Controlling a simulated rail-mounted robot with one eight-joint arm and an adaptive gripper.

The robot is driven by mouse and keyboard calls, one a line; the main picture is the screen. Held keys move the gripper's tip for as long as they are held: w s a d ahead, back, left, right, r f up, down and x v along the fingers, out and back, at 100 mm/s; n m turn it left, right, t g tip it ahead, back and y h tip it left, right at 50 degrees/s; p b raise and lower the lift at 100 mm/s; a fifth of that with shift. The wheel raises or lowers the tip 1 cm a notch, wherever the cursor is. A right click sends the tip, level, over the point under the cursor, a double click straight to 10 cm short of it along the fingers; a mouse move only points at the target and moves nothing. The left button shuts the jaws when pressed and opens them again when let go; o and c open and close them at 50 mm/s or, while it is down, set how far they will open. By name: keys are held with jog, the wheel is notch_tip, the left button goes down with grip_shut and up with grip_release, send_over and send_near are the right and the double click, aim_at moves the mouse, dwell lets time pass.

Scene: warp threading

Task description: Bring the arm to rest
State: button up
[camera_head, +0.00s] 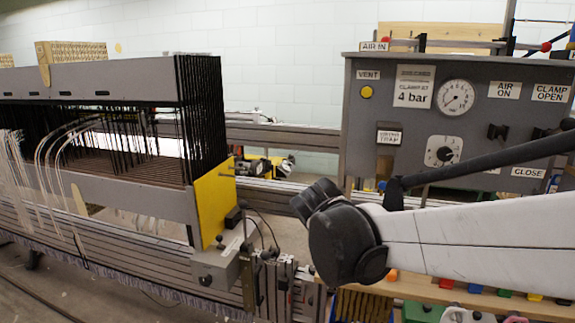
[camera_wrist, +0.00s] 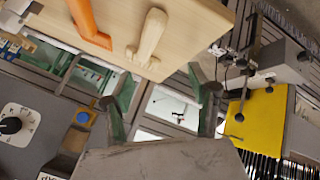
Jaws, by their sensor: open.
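My arm (camera_head: 450,240) reaches in from the right side of the head view, white with a black joint at its left end, in front of the grey control panel (camera_head: 380,130). My gripper cannot be made out in the head view. In the wrist view my gripper (camera_wrist: 158,95) is open, its two dark fingers spread wide apart with nothing between them. Beyond the fingers are a wooden board (camera_wrist: 185,30) with an orange handle (camera_wrist: 86,22) and a pale wooden tool (camera_wrist: 148,36). No finger visibly touches anything.
The warp frame with black cords and a yellow end plate (camera_head: 213,203) stands at the left; the plate also shows in the wrist view (camera_wrist: 258,118). A grey clamp block (camera_head: 215,267) sits below it. A wooden shelf (camera_head: 430,291) with coloured pieces lies under my arm.

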jog(key=s+d+f+m+y, duration=0.15)
jog(key=s+d, duration=0.25)
jog(key=s, duration=0.8)
jog(key=s+d+f+m+y, duration=0.15)
jog(key=s+d, duration=0.35)
jog(key=s, duration=0.7)
notch_tip(320, 180, up, 19)
jog(key=p, duration=1.8)
jog(key=shift+w+a, duration=0.25)
jog(key=shift+w, duration=0.1)
